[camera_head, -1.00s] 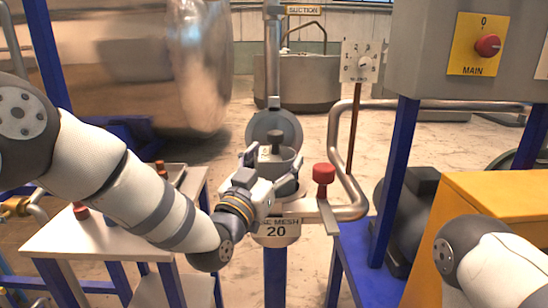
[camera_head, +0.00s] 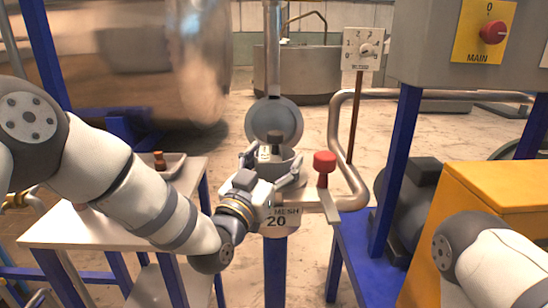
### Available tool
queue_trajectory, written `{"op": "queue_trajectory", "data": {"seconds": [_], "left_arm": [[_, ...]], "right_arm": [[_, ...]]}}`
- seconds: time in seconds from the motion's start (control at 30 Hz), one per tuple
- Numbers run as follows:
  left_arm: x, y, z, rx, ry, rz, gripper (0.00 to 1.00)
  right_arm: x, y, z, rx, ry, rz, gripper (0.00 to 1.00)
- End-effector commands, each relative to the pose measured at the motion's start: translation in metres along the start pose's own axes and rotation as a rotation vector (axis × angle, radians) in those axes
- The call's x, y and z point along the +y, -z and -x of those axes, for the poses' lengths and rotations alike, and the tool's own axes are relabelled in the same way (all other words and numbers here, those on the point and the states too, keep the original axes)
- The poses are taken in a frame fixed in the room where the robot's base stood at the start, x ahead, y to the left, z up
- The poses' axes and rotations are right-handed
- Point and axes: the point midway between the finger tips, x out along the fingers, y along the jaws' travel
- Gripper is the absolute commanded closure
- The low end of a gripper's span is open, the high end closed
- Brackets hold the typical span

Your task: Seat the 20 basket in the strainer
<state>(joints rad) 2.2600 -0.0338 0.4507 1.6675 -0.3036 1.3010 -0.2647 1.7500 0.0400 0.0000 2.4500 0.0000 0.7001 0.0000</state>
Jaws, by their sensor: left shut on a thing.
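My left gripper (camera_head: 273,172) is shut on a grey cylindrical basket (camera_head: 286,157) with a dark knob on top, its fingers on either side of it. The basket stands upright over the strainer (camera_head: 294,222), whose front plate reads "MESH 20". The gripper and wrist hide the basket's lower part and the strainer's mouth, so I cannot tell how far in the basket is. The strainer's round grey lid (camera_head: 273,121) stands open behind the basket. My right gripper is out of view; only part of my right arm shows at the lower right.
A red knob (camera_head: 325,161) stands on the pipe just right of the strainer, and a bent steel pipe (camera_head: 347,150) curves behind it. A white table (camera_head: 110,229) is at left. A yellow cabinet (camera_head: 490,190) and a grey control box (camera_head: 425,50) are at right.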

Motion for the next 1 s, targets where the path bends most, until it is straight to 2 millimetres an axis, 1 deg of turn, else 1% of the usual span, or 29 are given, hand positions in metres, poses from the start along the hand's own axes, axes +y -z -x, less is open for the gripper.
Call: {"op": "queue_trajectory", "data": {"seconds": [0.33, 0.37, 0.4, 0.43, 0.47, 0.73, 0.83, 0.93, 1.0], "left_arm": [[0.0, -0.009, 0.002, 0.0, 0.0, 0.0, 0.76], [0.0, -0.009, 0.002, 0.0, 0.0, 0.0, 0.26], [0.0, -0.009, 0.002, 0.0, 0.0, 0.0, 0.17], [0.0, -0.009, 0.002, 0.0, 0.0, 0.0, 0.1], [0.0, -0.009, 0.002, 0.0, 0.0, 0.0, 0.07], [0.0, -0.009, 0.002, -0.001, 0.0, 0.0, 0.07], [0.0, -0.01, 0.005, -0.004, 0.0, 0.0, 0.07], [0.0, -0.009, 0.021, -0.004, 0.0, 0.001, 0.07], [0.0, -0.01, 0.041, -0.007, 0.0, 0.001, 0.07]], "right_arm": [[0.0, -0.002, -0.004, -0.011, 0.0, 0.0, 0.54], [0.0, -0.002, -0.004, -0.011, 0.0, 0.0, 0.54], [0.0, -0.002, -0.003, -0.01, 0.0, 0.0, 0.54], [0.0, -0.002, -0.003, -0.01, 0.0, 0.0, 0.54], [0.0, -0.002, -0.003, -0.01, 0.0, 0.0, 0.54], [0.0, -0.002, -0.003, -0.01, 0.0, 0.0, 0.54], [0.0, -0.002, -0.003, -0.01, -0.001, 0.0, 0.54], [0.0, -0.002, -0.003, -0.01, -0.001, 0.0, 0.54], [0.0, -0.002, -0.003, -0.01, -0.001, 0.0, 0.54]]}}
